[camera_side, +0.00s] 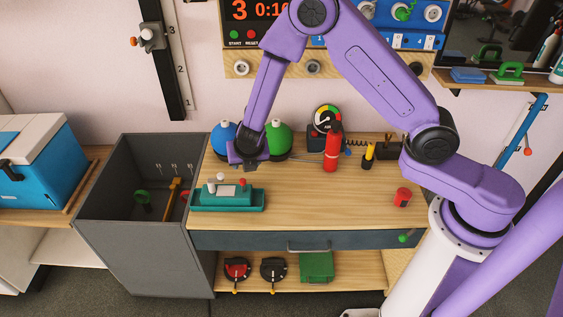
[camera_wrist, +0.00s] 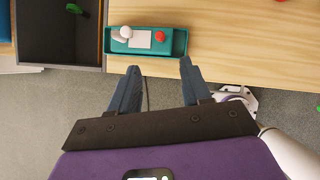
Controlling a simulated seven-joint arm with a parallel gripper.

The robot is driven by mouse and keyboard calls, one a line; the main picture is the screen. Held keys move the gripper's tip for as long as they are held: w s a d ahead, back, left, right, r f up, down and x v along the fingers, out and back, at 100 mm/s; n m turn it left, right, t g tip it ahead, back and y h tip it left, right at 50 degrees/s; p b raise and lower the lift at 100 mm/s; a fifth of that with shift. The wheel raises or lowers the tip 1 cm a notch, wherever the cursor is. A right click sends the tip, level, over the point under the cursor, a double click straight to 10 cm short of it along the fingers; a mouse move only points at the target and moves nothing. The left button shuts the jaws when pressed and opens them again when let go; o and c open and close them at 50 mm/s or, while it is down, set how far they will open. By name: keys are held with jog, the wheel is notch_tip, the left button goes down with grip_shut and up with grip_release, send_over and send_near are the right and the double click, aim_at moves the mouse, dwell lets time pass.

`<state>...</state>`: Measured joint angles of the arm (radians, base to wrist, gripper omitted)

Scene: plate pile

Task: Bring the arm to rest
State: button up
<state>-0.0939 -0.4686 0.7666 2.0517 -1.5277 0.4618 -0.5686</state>
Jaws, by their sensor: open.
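My gripper (camera_side: 246,164) is over the left part of the wooden workbench (camera_side: 315,200) in the side view, near the teal tray (camera_side: 200,208). In the wrist view my gripper (camera_wrist: 160,67) shows two dark fingers spread apart with nothing between them. The teal tray (camera_wrist: 112,46) lies just beyond the fingertips there, holding a teal block with a white knob and a red knob. My arm is bent, with its elbow raised high. I cannot tell the exact height of the fingertips above the bench.
A blue dome (camera_side: 222,134) and a green dome (camera_side: 279,138) stand right by my gripper. A red extinguisher (camera_side: 332,153) and a gauge (camera_side: 327,119) stand farther right. A deep grey bin (camera_side: 150,255) adjoins the bench's left side. The bench's front middle is clear.

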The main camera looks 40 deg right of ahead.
jog(key=s+d+r+m, duration=0.2)
jog(key=s+r+m, duration=0.35)
jog(key=r, duration=0.25)
jog(key=s+d+r+m+g+y, duration=0.1)
jog(key=s+d+r+m, duration=0.1)
jog(key=s, duration=0.7)
jog(key=s+d+r+m+g+y, duration=0.1)
jog(key=s+r+m, duration=0.3)
jog(key=s, duration=0.6)
jog(key=s+d+r+m+g+y, duration=0.1)
jog(key=s+d+r+m+g, duration=0.2)
jog(key=s, duration=0.6)
jog(key=shift+s+d+r+m, duration=0.3)
jog(key=shift+s+d+m, duration=0.15)
jog(key=shift+m, duration=0.8)
jog(key=shift+o, duration=0.3)
jog(key=shift+w, duration=0.15)
